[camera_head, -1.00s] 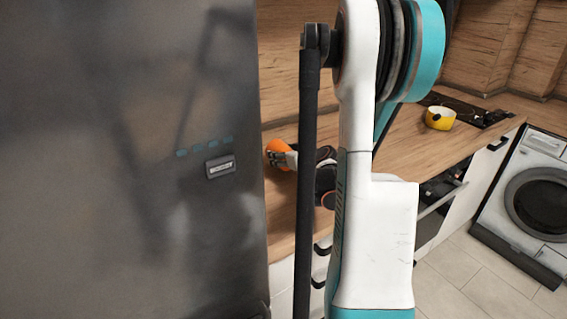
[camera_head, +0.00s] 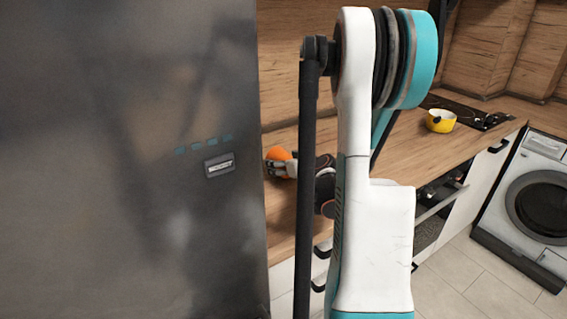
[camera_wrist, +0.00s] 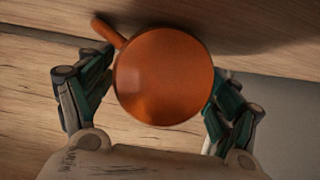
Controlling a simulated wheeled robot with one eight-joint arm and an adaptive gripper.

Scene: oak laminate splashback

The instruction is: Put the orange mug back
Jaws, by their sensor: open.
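The orange mug (camera_wrist: 164,76) is in the middle of the wrist view, between the two fingers of my gripper (camera_wrist: 160,88). Its handle points to the upper left, near the left fingertip. The fingers are open around the mug; whether they touch it is unclear. In the head view the orange mug (camera_head: 280,154) stands on the wooden counter just right of the fridge, with my gripper (camera_head: 281,168) at it. My arm hides part of the counter there.
A large dark fridge (camera_head: 130,160) fills the left side. A yellow pot (camera_head: 440,121) stands on the counter (camera_head: 405,150) near the black hob (camera_head: 468,110). An oven door (camera_head: 440,215) stands ajar below. A washing machine (camera_head: 535,195) is at the right.

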